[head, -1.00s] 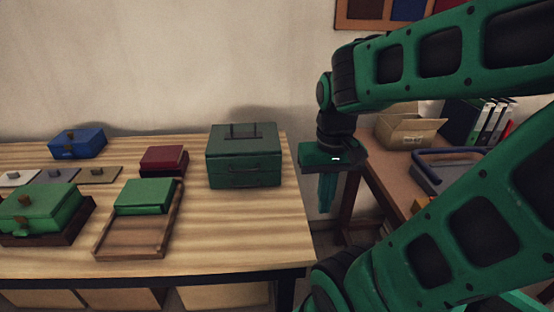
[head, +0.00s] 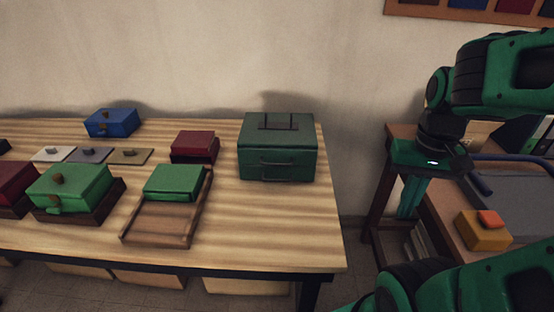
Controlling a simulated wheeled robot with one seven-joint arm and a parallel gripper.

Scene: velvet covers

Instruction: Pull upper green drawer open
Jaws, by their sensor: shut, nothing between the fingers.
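A dark green box (head: 276,165) stands on the right part of the wooden table. It has a dark handle on its top and a bar handle (head: 284,163) low on its front. Its front looks closed; I cannot tell separate upper and lower drawers. A brighter green box (head: 72,188) with a brown knob on top and a green knob in front sits on a dark base at the left. My gripper (head: 408,212) is shut and empty, pointing down past the table's right edge, well right of the dark green box.
A green block (head: 173,181) sits at the back of a wooden tray (head: 160,223). A dark red box (head: 194,147), a blue box (head: 111,123) and knobbed plates stand behind. A second table at right holds an orange block (head: 482,232). A floor gap separates the tables.

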